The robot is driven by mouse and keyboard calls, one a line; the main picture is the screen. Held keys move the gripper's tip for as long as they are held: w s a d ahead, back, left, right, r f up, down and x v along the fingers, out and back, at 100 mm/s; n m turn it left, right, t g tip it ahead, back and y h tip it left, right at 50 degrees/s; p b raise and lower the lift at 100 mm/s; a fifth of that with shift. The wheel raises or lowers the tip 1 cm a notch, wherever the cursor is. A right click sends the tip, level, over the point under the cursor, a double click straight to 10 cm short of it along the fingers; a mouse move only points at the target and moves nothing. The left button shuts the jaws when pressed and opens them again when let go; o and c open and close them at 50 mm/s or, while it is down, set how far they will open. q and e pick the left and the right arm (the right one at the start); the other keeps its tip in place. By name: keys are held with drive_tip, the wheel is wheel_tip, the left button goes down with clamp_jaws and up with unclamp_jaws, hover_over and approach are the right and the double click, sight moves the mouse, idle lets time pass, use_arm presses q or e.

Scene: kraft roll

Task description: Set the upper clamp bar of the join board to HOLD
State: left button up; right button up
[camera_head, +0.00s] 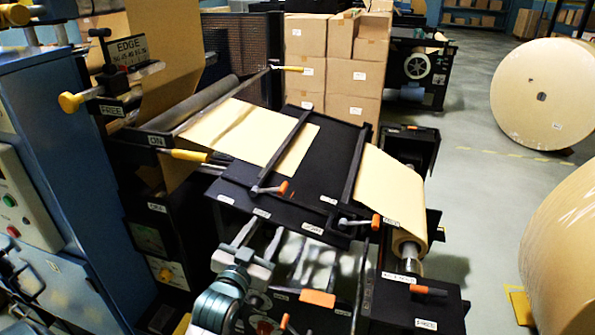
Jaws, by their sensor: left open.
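The black join board (318,176) lies tilted in the middle of the head view. Two dark clamp bars cross it: a left bar (287,143) over a kraft sheet (250,133), and a right bar (354,168) at the edge of the other kraft sheet (388,190). Each bar has a lever with an orange tip at its near end: the left lever (268,189) and the right lever (358,222). Small white labels (312,228) sit by the levers, too small to read surely. My left gripper (256,237) is open and empty, below the left lever and apart from it. My right gripper is out of view.
A kraft roll (409,238) hangs at the board's right. A yellow-handled lever (190,155) sticks out at left. A blue cabinet (55,150) stands far left. Stacked boxes (330,60) are behind; large rolls (545,95) stand on the open floor at right.

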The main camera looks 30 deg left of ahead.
sight(284, 182)
use_arm(q)
drive_tip(key=shift+t, duration=0.3)
drive_tip(key=r+p+x, duration=0.1)
drive_tip(key=x, duration=0.4)
drive_tip(key=r+p+x, duration=0.1)
drive_tip(key=p+x, duration=0.1)
drive_tip(key=x, duration=0.4)
drive_tip(key=a+r+p+x, duration=0.1)
drive_tip(key=r+p+x, duration=0.1)
drive_tip(key=x, duration=0.4)
drive_tip(key=shift+w, duration=0.15)
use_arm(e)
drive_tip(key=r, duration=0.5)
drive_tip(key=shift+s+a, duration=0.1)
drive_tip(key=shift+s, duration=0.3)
use_arm(q)
drive_tip(key=shift+c, duration=0.5)
drive_tip(key=c, duration=1)
drive_tip(key=shift+d, duration=0.1)
clamp_jaws()
drive_tip(key=shift+f, duration=0.1)
